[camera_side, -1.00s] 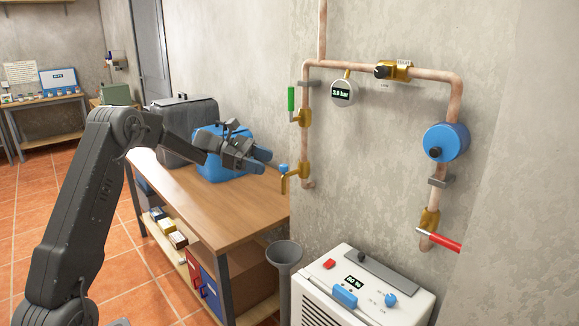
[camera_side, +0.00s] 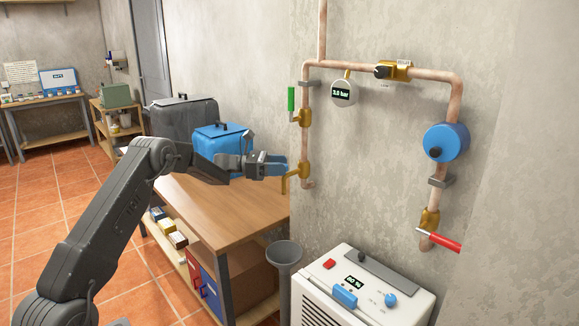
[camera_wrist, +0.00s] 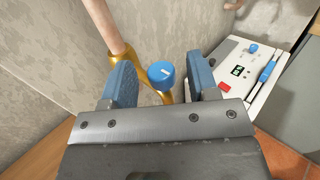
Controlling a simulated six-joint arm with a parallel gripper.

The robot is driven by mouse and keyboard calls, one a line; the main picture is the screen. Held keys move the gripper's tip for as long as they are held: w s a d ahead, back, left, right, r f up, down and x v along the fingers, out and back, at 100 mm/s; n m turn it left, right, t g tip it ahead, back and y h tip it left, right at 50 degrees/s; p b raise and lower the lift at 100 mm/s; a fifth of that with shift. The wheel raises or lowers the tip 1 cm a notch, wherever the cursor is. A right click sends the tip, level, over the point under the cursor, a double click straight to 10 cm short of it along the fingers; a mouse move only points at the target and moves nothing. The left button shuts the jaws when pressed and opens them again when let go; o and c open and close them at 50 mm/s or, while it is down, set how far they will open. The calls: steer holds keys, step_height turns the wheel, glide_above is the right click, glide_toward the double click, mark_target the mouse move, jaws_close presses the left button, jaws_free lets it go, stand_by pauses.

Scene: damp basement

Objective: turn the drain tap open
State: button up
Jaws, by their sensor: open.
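The drain tap is a brass tap (camera_side: 304,171) low on the left copper pipe, with a spout pointing down to the left. Its round blue knob with a white mark (camera_wrist: 161,73) shows in the wrist view, between my two blue fingers. My gripper (camera_side: 282,167) is at the tap in the side view, where its fingers hide the knob. In the wrist view my gripper (camera_wrist: 163,82) is open, with a finger on each side of the knob and visible gaps to both. The brass body (camera_wrist: 151,66) runs behind and below the knob.
A green-handled valve (camera_side: 291,102) and a pressure gauge (camera_side: 342,92) sit above the tap. A grey funnel drain (camera_side: 284,254) stands below it. A white dehumidifier-like unit (camera_side: 410,277) is to the right. A wooden bench (camera_side: 235,208) with a blue case (camera_side: 222,148) lies behind my arm.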

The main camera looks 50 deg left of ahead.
steer(key=x, duration=0.3)
steer(key=shift+w+d, duration=0.1)
steer(key=c, duration=0.9)
steer(key=m+g+h, duration=0.3)
steer(key=m+g, duration=0.1)
steer(key=g, duration=0.1)
steer(key=shift+d+h, duration=0.1)
steer(key=shift+h, duration=0.2)
steer(key=shift+s+m+g, duration=0.3)
steer(key=shift+g, duration=0.2)
steer(key=o, duration=0.9)
steer(key=shift+d, duration=0.1)
